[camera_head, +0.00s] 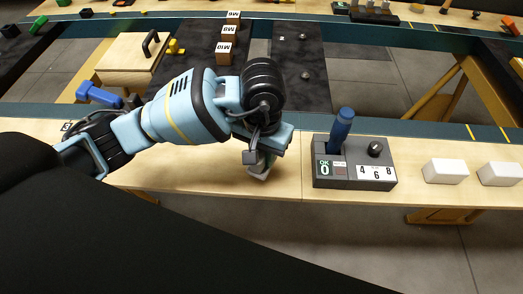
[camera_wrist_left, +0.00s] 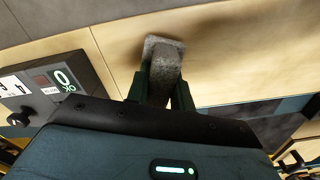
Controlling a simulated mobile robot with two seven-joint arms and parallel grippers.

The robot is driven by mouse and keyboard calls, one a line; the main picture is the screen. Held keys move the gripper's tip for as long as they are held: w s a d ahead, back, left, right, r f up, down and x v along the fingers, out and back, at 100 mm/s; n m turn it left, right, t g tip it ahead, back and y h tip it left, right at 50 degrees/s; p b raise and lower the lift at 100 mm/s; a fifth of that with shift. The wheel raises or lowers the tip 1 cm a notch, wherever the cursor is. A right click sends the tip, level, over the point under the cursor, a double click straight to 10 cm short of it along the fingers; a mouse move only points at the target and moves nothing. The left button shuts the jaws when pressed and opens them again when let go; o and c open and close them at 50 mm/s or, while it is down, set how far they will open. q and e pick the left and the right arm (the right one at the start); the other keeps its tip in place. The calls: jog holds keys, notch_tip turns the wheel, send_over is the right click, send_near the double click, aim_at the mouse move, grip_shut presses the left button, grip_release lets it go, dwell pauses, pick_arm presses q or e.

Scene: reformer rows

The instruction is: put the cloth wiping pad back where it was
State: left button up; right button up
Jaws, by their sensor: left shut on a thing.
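The cloth wiping pad (camera_wrist_left: 165,62) is a grey, rough-textured block in the left wrist view, between the two fingers of my left gripper (camera_wrist_left: 160,88). The gripper is shut on it. In the head view my left gripper (camera_head: 259,160) points down at the near part of the wooden bench, left of the grey control box. Only a small part of the pad (camera_head: 259,174) shows below the fingers there. The pad is at or close to the bench top; I cannot tell whether it touches. My right gripper is not in view.
A grey control box (camera_head: 330,173) with a blue lever stands just right of the gripper. Two white blocks (camera_head: 445,171) lie farther right. A blue bolt (camera_head: 98,95), a wooden box (camera_head: 130,60) and several marked wooden cubes (camera_head: 224,53) are behind. The bench's near edge is close.

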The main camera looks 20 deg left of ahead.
aim_at(262, 154)
pick_arm(q)
jog(key=shift+w+a+f, duration=0.1)
jog(key=shift+w+a, duration=0.1)
jog(key=shift+w, duration=0.4)
jog(key=shift+w+a, duration=0.2)
jog(key=shift+w, duration=0.4)
jog(key=shift+w+a+f, duration=0.1)
jog(key=shift+w+f, duration=0.05)
jog(key=shift+f, duration=1.65)
jog(key=shift+f, duration=0.1)
jog(key=shift+f, duration=0.15)
jog(key=o, duration=1)
jog(key=shift+c, duration=0.2)
notch_tip(262, 154, up, 12)
jog(key=shift+r, duration=0.25)
